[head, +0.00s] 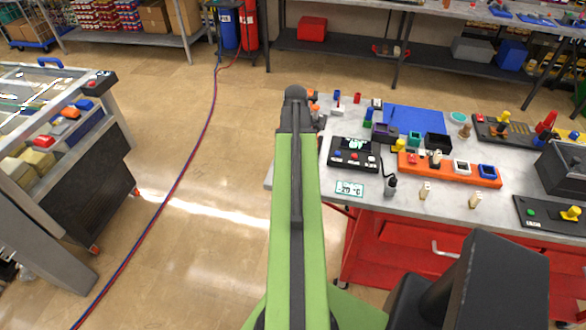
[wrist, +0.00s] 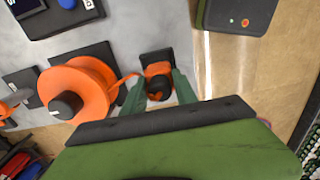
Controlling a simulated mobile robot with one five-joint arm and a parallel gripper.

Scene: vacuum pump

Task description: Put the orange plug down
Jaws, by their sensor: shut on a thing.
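The orange plug (wrist: 155,69) with a dark round end sits between the two green fingers of my gripper (wrist: 158,85) in the wrist view, and the fingers are shut on it. A black block (wrist: 150,57) lies right behind the plug; I cannot tell whether they touch. An orange strip runs from the plug to a large orange reel (wrist: 70,98) with a dark knob, to its left. In the head view my arm reaches to the table's left edge and hides most of the gripper; small orange parts (head: 316,108) show beside its end.
The grey tabletop (head: 405,205) holds several items on its right: a black panel (head: 354,154), a blue mat (head: 415,120) and an orange tray (head: 450,170). In the wrist view the table edge and floor lie right of the plug. Open floor lies left of my arm.

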